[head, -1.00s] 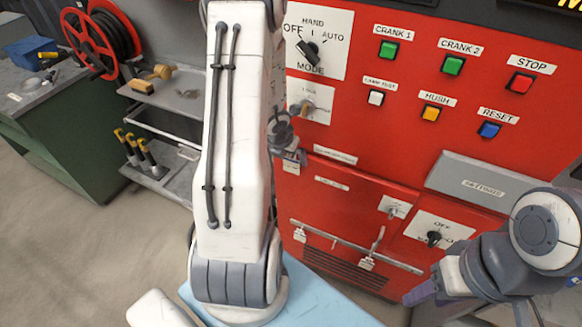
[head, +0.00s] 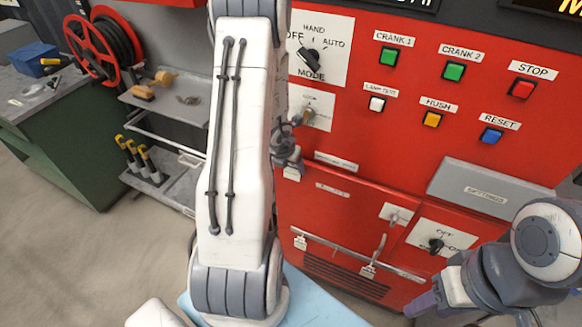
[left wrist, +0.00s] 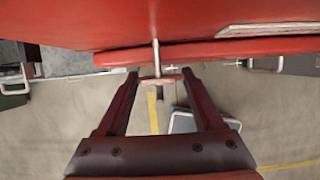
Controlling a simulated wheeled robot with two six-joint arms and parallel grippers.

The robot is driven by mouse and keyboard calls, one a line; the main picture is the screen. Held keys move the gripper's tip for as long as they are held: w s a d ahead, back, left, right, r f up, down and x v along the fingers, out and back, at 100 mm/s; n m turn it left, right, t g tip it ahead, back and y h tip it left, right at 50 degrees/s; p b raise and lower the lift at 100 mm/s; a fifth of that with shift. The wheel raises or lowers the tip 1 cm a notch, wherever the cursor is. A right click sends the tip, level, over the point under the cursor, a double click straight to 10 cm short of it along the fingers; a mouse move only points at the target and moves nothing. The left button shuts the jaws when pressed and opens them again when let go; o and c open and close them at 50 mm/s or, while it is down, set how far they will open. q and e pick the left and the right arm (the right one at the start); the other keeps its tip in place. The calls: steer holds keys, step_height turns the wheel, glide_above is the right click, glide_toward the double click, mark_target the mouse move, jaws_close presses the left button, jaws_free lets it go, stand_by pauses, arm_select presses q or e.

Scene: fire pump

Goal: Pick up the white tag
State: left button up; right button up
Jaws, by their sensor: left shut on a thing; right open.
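My left gripper (head: 289,160) is in front of the red panel, below the key switch, partly hidden by my left arm. It is shut on a small white tag (head: 291,174), whose lower part shows beneath the fingers. In the left wrist view a thin pale piece (left wrist: 158,80), seen nearly edge-on, spans between the fingertips, with a thin upright rod above it. Whether the tag still touches the panel cannot be told. My right gripper (head: 427,303) is open and apart from the panel at the lower right, partly cut off from sight.
The red panel (head: 345,215) carries buttons, a mode knob (head: 312,55) and a grey box (head: 480,187). Two other white tags hang at a rail (head: 335,246) low on the panel. A grey shelf cart (head: 165,103) and green bench (head: 75,150) stand left. Floor between is clear.

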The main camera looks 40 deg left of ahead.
arm_select(q)
steer(key=shift+r, duration=0.65)
steer(key=s+b, duration=0.3)
steer(key=s, duration=0.1)
step_height(320, 180, up, 14)
steer(key=p, duration=1.2)
steer(key=shift+d+f, duration=0.2)
steer(key=shift+d, duration=0.25)
